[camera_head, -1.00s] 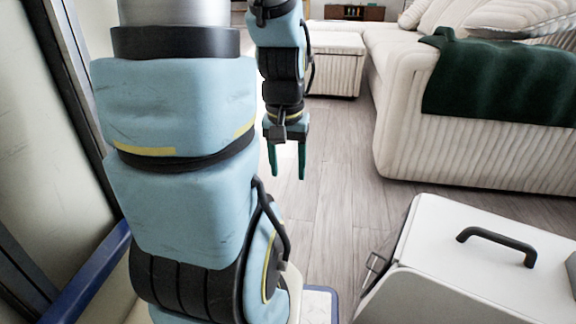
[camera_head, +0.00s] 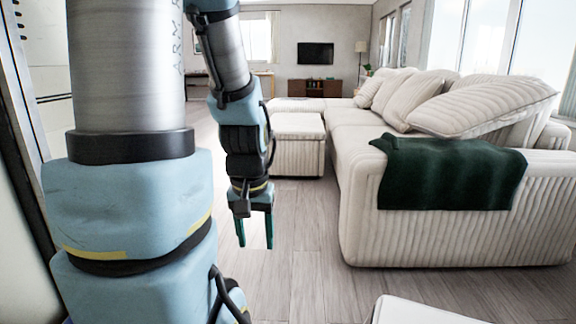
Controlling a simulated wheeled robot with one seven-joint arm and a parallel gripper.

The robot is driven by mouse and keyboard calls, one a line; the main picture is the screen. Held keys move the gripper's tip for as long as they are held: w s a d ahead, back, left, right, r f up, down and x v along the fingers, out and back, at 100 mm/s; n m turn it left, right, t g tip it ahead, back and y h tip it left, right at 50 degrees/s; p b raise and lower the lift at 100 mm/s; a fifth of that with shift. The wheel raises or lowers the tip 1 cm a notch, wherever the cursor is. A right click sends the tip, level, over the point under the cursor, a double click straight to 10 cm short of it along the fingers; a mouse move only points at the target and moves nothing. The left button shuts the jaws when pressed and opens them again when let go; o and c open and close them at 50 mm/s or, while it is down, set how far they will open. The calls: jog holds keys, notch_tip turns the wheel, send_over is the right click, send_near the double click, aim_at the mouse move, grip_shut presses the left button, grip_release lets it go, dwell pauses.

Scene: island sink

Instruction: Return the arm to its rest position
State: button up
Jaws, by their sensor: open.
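My arm, with light blue covers and dark joints, fills the left of the head view. My gripper (camera_head: 255,232) hangs pointing down near the middle of the view, over the wooden floor. The gripper touches nothing that I can see.
A cream sofa (camera_head: 440,240) with a dark green blanket (camera_head: 450,175) stands on the right. A cream ottoman (camera_head: 298,150) stands beyond my gripper. A white surface (camera_head: 420,312) shows at the bottom edge. The grey wooden floor (camera_head: 310,225) between is clear.

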notch_tip(320, 180, up, 29)
jog(key=p, duration=2.7)
jog(key=shift+r, duration=0.2)
